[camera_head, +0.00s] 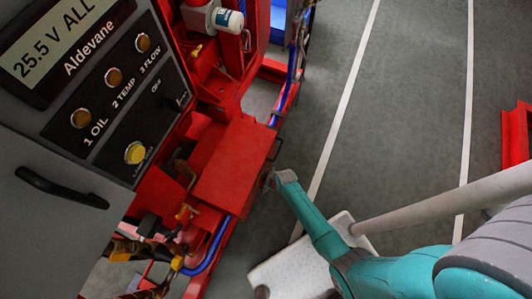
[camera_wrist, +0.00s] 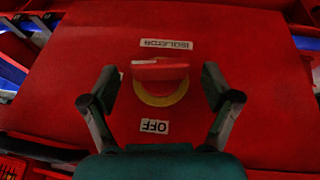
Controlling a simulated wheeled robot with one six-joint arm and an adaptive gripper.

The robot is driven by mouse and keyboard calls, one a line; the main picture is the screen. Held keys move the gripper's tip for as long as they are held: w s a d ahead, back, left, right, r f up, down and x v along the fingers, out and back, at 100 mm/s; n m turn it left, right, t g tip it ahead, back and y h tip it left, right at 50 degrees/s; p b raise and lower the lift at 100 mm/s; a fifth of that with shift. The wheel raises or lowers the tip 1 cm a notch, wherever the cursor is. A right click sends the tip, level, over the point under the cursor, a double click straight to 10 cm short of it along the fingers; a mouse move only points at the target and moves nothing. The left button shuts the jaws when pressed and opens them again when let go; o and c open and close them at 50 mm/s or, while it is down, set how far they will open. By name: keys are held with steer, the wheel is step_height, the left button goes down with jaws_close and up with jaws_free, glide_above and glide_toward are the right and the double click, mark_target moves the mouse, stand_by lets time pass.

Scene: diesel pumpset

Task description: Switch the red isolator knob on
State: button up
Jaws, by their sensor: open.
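The red isolator knob (camera_wrist: 160,72) sits on a yellow round base in the middle of the wrist view, on a red panel (camera_wrist: 240,60). Its grip bar lies crosswise in that view. An ISOLATOR label (camera_wrist: 166,44) and an OFF label (camera_wrist: 154,126) show upside down on either side of it. My gripper (camera_wrist: 160,86) is open, with one finger on each side of the knob and a gap to it on both sides. In the head view my gripper (camera_head: 270,180) is at the right side of the red box (camera_head: 232,165); the knob is hidden there.
A grey control panel (camera_head: 65,180) with a display, lamps, a yellow button (camera_head: 135,152) and a black handle (camera_head: 62,188) stands at the left. Blue hoses (camera_head: 212,247) run beside the red frame. Grey floor with white lines is open to the right.

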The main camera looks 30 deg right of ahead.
steer(key=c, duration=1.2)
steer(key=shift+o, duration=0.3)
steer(key=shift+d+g+y, duration=0.15)
steer(key=shift+g+y, duration=0.45)
steer(key=shift+y, duration=0.1)
steer(key=o, duration=1.1)
steer(key=shift+o, duration=0.2)
steer(key=v, duration=1.2)
